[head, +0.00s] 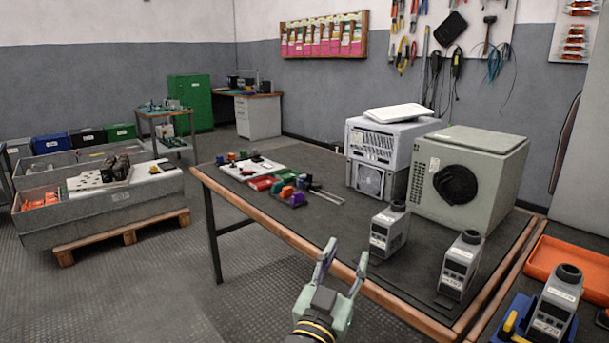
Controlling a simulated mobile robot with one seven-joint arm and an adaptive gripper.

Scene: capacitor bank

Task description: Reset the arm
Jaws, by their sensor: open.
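My gripper (343,263) is at the bottom middle of the head view, in front of the near edge of the dark-topped workbench (325,232). Its two pale green fingers point up and stand apart, with nothing between them. It appears not to touch anything. Only the wrist end of my arm shows below it; the rest is out of the frame.
Grey capacitor-like units (388,230) stand along the bench's right front, a second one (460,265) nearer. A large greenish-grey box (470,178) and a white case (381,142) stand behind. An orange tray (565,262) lies at right. Floor at lower left (140,290) is clear.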

